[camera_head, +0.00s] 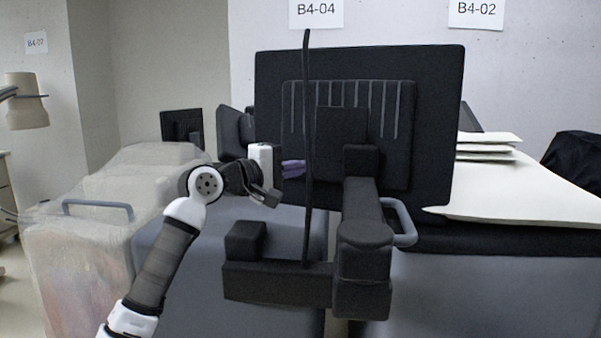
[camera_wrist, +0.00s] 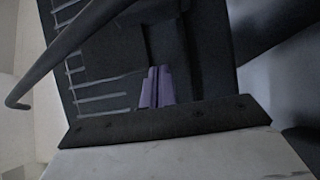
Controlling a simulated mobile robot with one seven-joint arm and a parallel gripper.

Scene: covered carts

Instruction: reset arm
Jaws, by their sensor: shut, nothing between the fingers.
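My gripper (camera_head: 294,168) has purple fingers that show to the right of its white hand in the head view. The fingers are shut and empty. They also show in the middle of the wrist view (camera_wrist: 156,87), side by side, with the dark monitor back behind them. My white and grey arm rises from the bottom left and bends toward the monitor (camera_head: 435,110). In the head view the fingers are in front of the monitor's left part, near a thin dark upright rod (camera_head: 308,120). I cannot tell whether they touch anything.
A dark jointed monitor bracket (camera_head: 365,235) and a grey handle (camera_head: 404,222) stand right of my arm. A plastic-covered cart (camera_head: 85,240) with a handle is at the left. White papers (camera_head: 520,190) lie at the right. Open space shows above my arm at the left.

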